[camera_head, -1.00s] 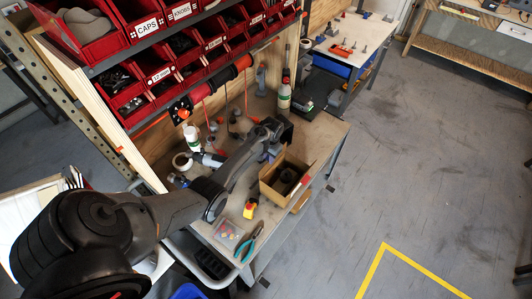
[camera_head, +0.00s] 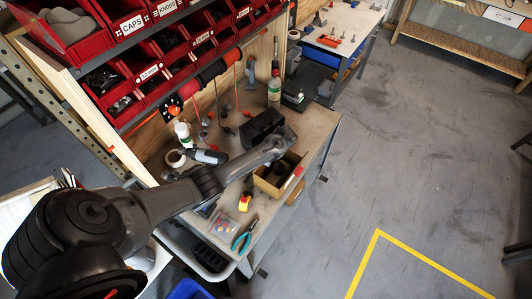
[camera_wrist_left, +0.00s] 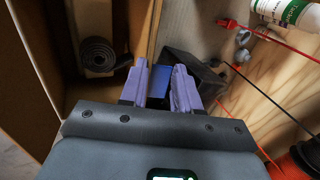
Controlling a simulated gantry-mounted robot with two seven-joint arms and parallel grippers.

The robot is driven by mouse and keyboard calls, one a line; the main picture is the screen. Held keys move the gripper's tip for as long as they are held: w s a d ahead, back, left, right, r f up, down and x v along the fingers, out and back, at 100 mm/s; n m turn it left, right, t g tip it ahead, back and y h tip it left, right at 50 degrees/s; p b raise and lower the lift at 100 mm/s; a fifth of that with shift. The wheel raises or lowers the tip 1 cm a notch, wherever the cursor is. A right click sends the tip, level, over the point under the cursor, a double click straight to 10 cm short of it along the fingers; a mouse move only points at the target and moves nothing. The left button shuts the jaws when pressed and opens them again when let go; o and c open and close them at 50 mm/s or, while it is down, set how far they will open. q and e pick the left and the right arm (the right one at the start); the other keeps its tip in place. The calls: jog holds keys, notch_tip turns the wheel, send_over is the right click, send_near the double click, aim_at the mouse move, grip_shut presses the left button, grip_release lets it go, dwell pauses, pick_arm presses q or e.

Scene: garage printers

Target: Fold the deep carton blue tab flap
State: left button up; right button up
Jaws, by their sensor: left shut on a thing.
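The deep carton (camera_head: 270,186) is an open brown box on the bench in the head view. Its brown wall (camera_wrist_left: 35,70) fills the left of the left wrist view, with a dark rolled item (camera_wrist_left: 98,52) inside. The blue tab (camera_wrist_left: 160,82) shows between the purple fingers of my left gripper (camera_wrist_left: 160,86), which is shut on it beside the carton's edge. The flap's exact angle cannot be told. My right gripper is not in view.
A white bottle (camera_head: 184,134), a tape roll (camera_head: 175,158), a yellow tape measure (camera_head: 245,202) and teal pliers (camera_head: 244,237) lie around the carton. A green-labelled bottle (camera_head: 274,88) stands behind. Red bins (camera_head: 130,65) overhang the bench's back left.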

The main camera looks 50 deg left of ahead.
pick_arm(q)
jog(key=o, duration=1)
jog(key=v, duration=1.1)
jog(key=shift+f, duration=0.1)
